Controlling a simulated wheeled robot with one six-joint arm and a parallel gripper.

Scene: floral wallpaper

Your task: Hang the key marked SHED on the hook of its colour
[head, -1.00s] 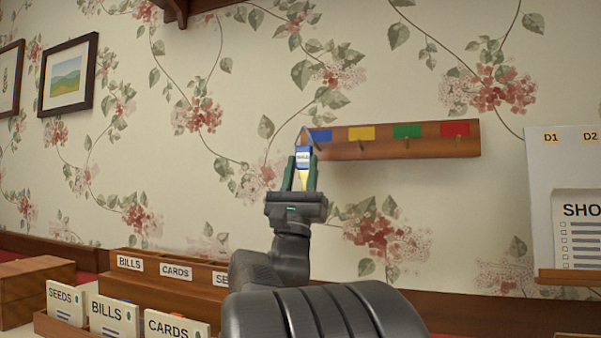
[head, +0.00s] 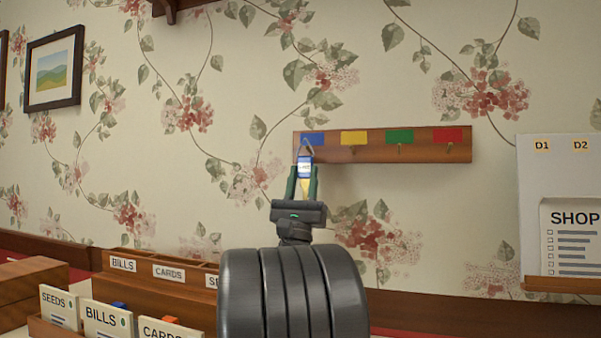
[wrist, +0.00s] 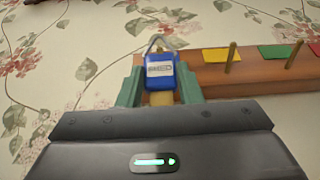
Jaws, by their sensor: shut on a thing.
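My gripper (head: 303,184) is shut on a key with a blue tag (head: 305,167), held upright with its wire loop at the top. In the wrist view the blue tag (wrist: 160,70) has a white label, blurred but seeming to read SHED. The wooden hook rack (head: 375,157) on the wall has blue (head: 312,138), yellow (head: 353,137), green (head: 399,136) and red (head: 447,135) patches, with pegs below. The loop overlaps the blue patch's lower left. The blue patch's peg is hidden behind the tag and loop; I cannot tell whether the loop is around it.
A wooden sorter (head: 145,285) with BILLS and CARDS labels stands low left, with labelled cards (head: 105,318) in front. A white board (head: 560,210) marked D1 and D2 is at the right. A framed picture (head: 53,71) hangs upper left. The wall below the rack is clear.

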